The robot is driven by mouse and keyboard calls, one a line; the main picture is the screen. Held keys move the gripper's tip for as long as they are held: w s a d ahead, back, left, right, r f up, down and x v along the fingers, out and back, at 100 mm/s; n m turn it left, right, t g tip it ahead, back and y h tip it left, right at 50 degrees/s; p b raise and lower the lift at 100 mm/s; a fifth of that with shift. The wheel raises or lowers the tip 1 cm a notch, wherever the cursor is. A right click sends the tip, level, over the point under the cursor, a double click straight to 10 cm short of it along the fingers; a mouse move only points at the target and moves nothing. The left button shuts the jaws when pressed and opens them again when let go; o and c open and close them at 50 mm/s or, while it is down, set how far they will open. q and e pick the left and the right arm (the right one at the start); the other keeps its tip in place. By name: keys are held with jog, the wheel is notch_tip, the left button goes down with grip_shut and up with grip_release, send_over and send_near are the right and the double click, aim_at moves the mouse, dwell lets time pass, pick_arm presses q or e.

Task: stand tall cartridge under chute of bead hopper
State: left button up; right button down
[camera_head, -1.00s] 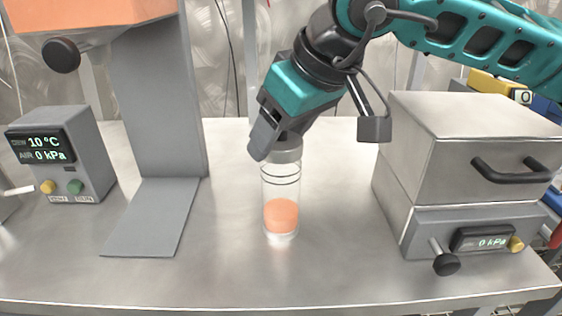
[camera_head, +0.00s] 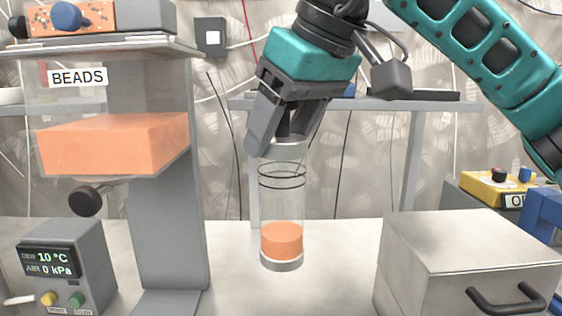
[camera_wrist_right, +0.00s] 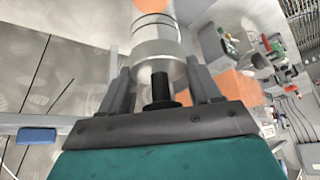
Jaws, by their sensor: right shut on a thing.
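The tall cartridge (camera_head: 282,205) is a clear tube with dark rings, a grey base and orange beads in its lower part. My right gripper (camera_head: 283,138) is shut on its top end and holds it upright, apparently above the bench. In the right wrist view the cartridge (camera_wrist_right: 155,38) sits between the two fingers (camera_wrist_right: 158,85). The cartridge is to the right of the hopper's grey column. My left gripper is not in view.
A grey control box (camera_head: 68,265) reading 10 °C and 0 kPa stands at the lower left. A steel box (camera_head: 455,250) with a black handle stands at the right. The bench (camera_head: 240,290) between column and steel box is clear. A shelf (camera_head: 395,105) runs behind.

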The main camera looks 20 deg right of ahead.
jog(key=shift+r, duration=0.65)
jog(key=shift+w+d+f+p, duration=0.1)
jog(key=shift+w+p, duration=0.05)
jog(key=shift+p, duration=0.15)
pick_arm(q)
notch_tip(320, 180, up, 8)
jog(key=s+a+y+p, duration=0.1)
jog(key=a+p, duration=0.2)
jog(key=p, duration=0.8)
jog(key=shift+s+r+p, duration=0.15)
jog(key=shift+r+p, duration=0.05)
jog(key=shift+p, duration=0.2)
pick_arm(e)
jog(key=d+f+m+h, duration=0.1)
jog(key=d+f+m, duration=0.2)
jog(key=f, duration=0.5)
jog(key=s+d+f+m+h, duration=0.1)
jog(key=d+f+m+h, duration=0.1)
jog(key=f, duration=0.6)
jog(key=shift+d+f+m+t, duration=0.4)
jog(key=shift+d, duration=0.45)
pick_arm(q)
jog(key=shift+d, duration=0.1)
pick_arm(e)
jog(key=shift+w, duration=0.1)
